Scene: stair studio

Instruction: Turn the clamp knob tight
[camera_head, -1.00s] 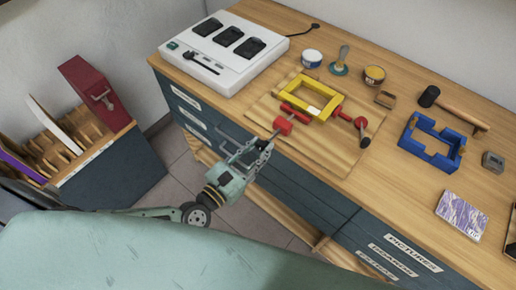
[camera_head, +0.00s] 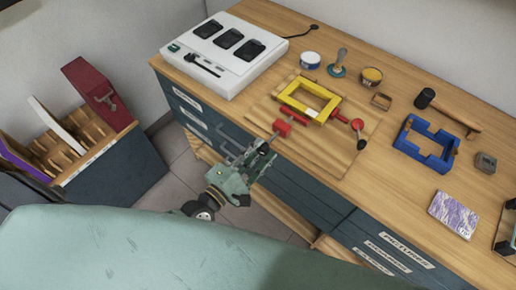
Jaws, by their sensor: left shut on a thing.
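A red clamp (camera_head: 282,129) grips the near edge of a yellow frame (camera_head: 293,98) lying on a wooden board. Its screw rod points out past the counter's front edge. My left gripper (camera_head: 264,147) is at the outer end of this rod, its fingers shut around the clamp knob, which they mostly hide. A second red clamp (camera_head: 357,125) with a dark knob (camera_head: 361,144) sits at the right side of the yellow frame. My right gripper is not in view.
A white charger (camera_head: 225,60) stands at the back left. Tins, a brush, a mallet (camera_head: 450,112), a blue frame (camera_head: 427,145) and a patterned packet (camera_head: 453,213) lie on the counter. A rack with a red case (camera_head: 97,92) stands at left.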

